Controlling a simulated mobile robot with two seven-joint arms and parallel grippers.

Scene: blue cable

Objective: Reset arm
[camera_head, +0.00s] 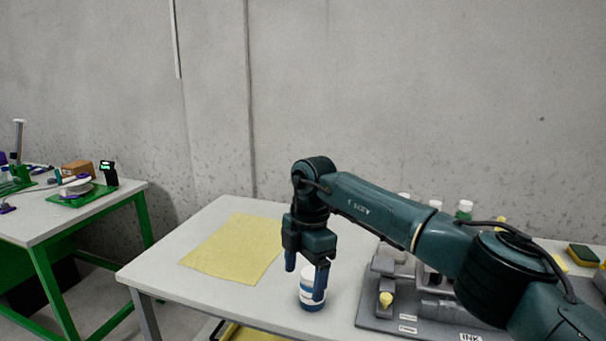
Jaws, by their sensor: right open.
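My right arm reaches in from the right over a white table (165,268). My right gripper (305,283) points down with its two fingers apart, so it is open. A small white jar with a blue base (311,303) stands upright on the table at the fingers. In this view one finger overlaps the jar; I cannot tell whether it touches. My left gripper is not in view.
A yellow cloth (233,249) lies flat left of the gripper. A grey rack (384,318) with bottles stands at the right, partly behind my arm. Sponges (582,255) lie at the far right. A separate green-legged table (40,222) stands at the left.

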